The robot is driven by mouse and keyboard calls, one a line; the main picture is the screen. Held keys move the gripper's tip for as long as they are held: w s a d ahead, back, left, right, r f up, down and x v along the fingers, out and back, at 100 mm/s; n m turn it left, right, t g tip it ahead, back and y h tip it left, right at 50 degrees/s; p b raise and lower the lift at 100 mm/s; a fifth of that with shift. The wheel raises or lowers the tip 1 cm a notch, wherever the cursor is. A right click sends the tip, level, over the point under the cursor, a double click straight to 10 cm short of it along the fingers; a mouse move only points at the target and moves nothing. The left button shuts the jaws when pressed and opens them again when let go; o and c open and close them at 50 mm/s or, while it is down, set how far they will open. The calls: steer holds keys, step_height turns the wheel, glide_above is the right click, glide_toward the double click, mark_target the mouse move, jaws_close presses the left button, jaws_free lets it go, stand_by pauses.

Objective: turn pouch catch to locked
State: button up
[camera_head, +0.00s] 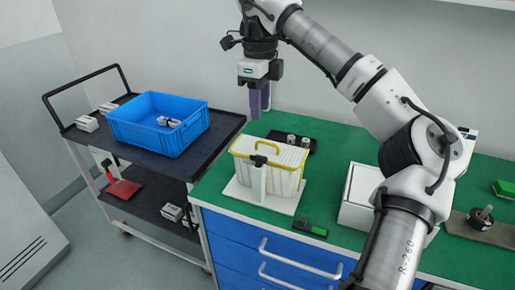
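A white ribbed pouch-like case (285,177) with a yellow rim and yellow handle stands upright on a white base plate (238,192). A small black part (259,160), which looks like the catch, sits at its front upper edge above a white upright strip (258,181). The catch is too small to tell which position it is in. My gripper (260,103) points down above the case's left back part, clear of it and touching nothing. Its purple-grey fingers overlap in this view, so the gap between them is unclear. Nothing shows held in it.
The case stands on a green bench top (222,178) over blue drawers. A black tray (305,143) with small cylinders lies behind it. A black-and-green tool (310,228) lies in front. A white box (357,210) stands right. A cart with a blue crate (150,135) is left.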

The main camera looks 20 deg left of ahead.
mark_target(259, 156)
step_height(259, 156, down, 13)
steer(key=shift+s+a+f+p, duration=0.1)
steer(key=shift+f+p, duration=0.1)
steer(key=shift+p, duration=0.85)
jaws_close()
